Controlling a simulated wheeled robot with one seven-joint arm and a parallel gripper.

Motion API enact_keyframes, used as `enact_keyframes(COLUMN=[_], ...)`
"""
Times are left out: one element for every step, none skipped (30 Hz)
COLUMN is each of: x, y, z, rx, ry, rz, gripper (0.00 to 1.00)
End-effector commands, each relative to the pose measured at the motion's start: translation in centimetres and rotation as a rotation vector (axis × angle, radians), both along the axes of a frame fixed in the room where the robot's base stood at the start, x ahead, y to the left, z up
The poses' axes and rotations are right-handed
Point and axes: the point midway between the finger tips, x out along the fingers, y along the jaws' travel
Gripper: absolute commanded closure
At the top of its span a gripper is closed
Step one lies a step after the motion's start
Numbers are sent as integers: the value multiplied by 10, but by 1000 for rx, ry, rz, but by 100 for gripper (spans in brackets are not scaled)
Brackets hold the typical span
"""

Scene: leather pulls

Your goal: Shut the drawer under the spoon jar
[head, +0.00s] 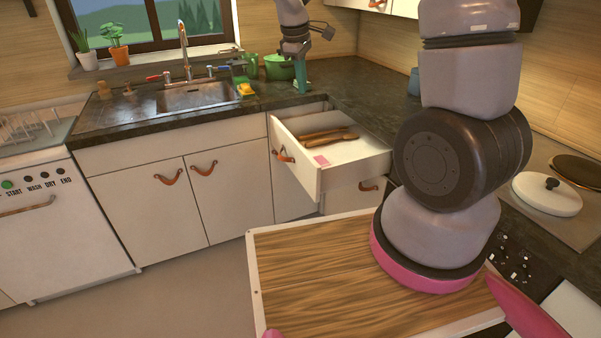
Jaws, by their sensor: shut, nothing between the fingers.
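A green pot (279,68) stands close to my gripper at the back. A lidded pan (547,194) sits on the stove at right. The floor (200,285) left of my wooden deck is clear.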

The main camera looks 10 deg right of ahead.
Motion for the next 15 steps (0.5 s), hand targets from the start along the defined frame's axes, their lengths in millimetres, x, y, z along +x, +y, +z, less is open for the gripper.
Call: enact_keyframes(x=[9, 14, 19, 23, 26, 30, 32, 34, 36, 36, 36, 37, 36, 36, 36], y=[9, 14, 20, 25, 30, 36, 40, 44, 49, 53, 55, 59, 61, 63, 65], z=[-27, -41, -59, -74, -89, -109, -124, -139, -157, -170, -182, -196, -205, -214, -223], rx=[-39, -61, -90, -112, -134, -160, -178, -197, -218, -232, -246, -261, -271, -279, -289], ry=[39, 58, 84, 105, 125, 151, 169, 189, 213, 230, 245, 263, 275, 285, 297], rz=[81, 134, 202, 253, 307, 375, 425, 475, 536, 578, 619, 665, 698, 724, 754], gripper=[100, 100, 100, 100, 100, 100, 100, 100, 100, 100, 100, 100, 100, 100, 100])
